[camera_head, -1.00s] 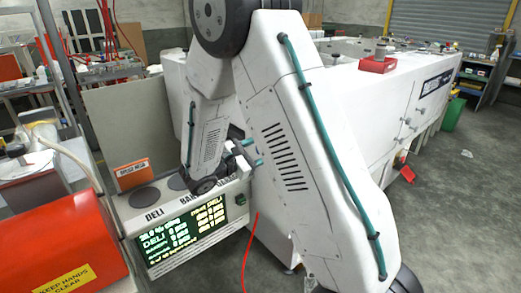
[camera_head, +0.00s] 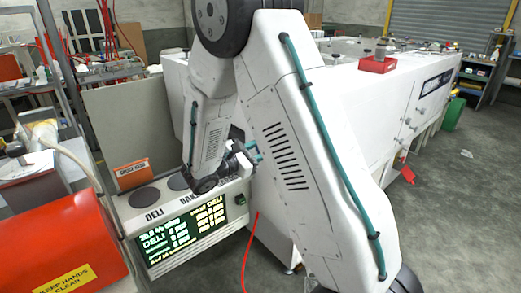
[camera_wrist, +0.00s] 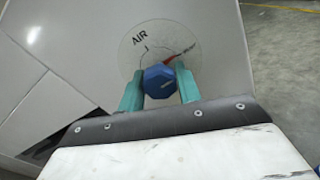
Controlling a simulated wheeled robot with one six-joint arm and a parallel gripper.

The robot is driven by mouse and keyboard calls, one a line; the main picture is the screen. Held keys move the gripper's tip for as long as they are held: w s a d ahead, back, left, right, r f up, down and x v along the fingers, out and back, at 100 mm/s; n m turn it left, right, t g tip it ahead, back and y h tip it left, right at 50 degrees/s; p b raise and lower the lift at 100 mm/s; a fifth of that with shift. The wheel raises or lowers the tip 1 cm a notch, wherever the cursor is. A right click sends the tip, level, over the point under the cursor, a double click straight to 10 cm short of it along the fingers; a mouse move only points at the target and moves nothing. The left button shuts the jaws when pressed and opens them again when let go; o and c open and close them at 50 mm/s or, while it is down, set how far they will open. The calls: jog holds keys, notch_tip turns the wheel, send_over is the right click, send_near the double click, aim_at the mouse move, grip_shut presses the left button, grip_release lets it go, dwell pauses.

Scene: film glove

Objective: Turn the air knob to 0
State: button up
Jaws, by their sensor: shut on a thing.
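The blue air knob (camera_wrist: 159,82) sits on a pale round dial plate (camera_wrist: 150,48) marked "AIR" in the wrist view. A dark arc and a red mark show on the plate beside the knob. My gripper (camera_wrist: 159,86) has one teal finger on each side of the knob and is shut on it. A light line shows on the knob's face. No figure 0 is readable on the dial. In the head view my gripper (camera_head: 253,153) is partly hidden behind my arm, and the knob cannot be made out there.
A display box (camera_head: 190,228) labelled DELI stands below my gripper. An orange-red machine (camera_head: 60,240) with a yellow "keep hands clear" label is at the lower left. A long white machine (camera_head: 420,85) stands behind my arm. Open floor (camera_head: 455,220) lies to the right.

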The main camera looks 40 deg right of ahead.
jog(key=n, duration=0.8)
jog(key=shift+n, duration=0.4)
jog(key=n, duration=0.4)
jog(key=shift+n, duration=1.9)
jog(key=o, duration=1)
jog(key=shift+c, duration=0.2)
jog(key=a, duration=0.8)
jog(key=shift+s, duration=0.15)
